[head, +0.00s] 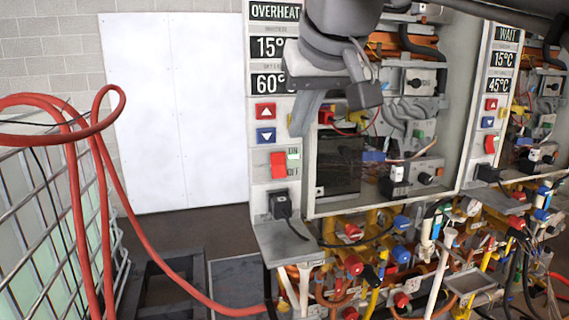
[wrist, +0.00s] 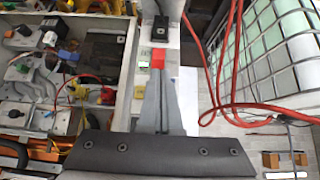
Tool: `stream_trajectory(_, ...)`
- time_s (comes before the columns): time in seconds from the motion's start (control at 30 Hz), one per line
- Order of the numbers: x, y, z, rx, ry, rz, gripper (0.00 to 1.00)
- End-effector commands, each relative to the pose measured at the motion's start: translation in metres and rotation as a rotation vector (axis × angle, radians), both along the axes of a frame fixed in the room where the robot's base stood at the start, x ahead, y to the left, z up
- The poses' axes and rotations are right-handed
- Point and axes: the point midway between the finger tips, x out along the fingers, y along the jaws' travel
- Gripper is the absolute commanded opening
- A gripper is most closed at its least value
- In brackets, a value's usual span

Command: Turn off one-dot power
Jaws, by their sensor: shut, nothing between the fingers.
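The red power switch (head: 278,165) is on the left heater's white front panel, beside ON and OFF lettering. It also shows in the wrist view (wrist: 158,61), just beyond my fingertips. My gripper (head: 296,130) is shut and empty, in front of the left panel, above and right of the switch in the head view. In the wrist view my gripper (wrist: 158,82) points toward the red switch; I cannot tell whether it touches. A second red switch (head: 490,145) is on the right heater's panel. I cannot make out any dot marks.
Above the left switch are red up (head: 265,112) and blue down (head: 265,136) buttons and an OVERHEAT display (head: 275,12). A black plug (head: 280,204) sits below. Pipes and valves crowd the underside. A red hose (head: 105,170) loops at left by a wire cage (head: 45,235).

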Motion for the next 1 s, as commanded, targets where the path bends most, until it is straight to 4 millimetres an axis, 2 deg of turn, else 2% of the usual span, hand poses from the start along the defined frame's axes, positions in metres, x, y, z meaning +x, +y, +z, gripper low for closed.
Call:
stream_trajectory(0.23,0.001,0.0,-0.001,0.0,0.0,0.0,0.0)
stream_trajectory(0.37,0.007,0.002,-0.009,0.0,0.001,-0.001,0.0)
stream_trajectory(0.8,0.061,0.018,-0.076,-0.001,0.004,0.0,0.0)
stream_trajectory(1.0,0.085,0.024,-0.09,0.0,0.002,-0.001,0.0)
